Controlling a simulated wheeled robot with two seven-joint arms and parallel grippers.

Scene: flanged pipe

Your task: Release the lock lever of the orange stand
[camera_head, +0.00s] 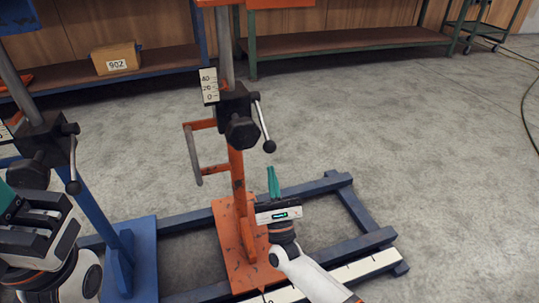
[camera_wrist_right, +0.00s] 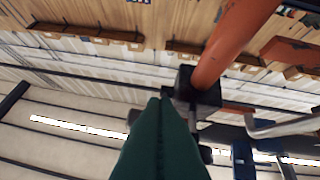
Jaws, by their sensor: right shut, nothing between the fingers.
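The orange stand (camera_head: 237,172) stands in the middle of the head view, with a black clamp block (camera_head: 236,101) on its post. Its lock lever (camera_head: 263,122) hangs down on the block's right side, tilted slightly right, and ends in a black ball. My right gripper (camera_head: 273,168) is below the ball, its green fingers shut together, pointing up and apart from the lever. In the right wrist view the shut fingers (camera_wrist_right: 160,105) point toward the black block (camera_wrist_right: 196,90) on the orange post (camera_wrist_right: 236,42). My left gripper (camera_head: 8,198) is partly cut off at the left edge; its opening is unclear.
A blue stand (camera_head: 88,195) with a similar clamp and lever is at the left. Dark blue floor rails (camera_head: 355,205) surround the orange base. A grey side handle (camera_head: 193,156) juts left from the orange post. Open concrete floor lies to the right.

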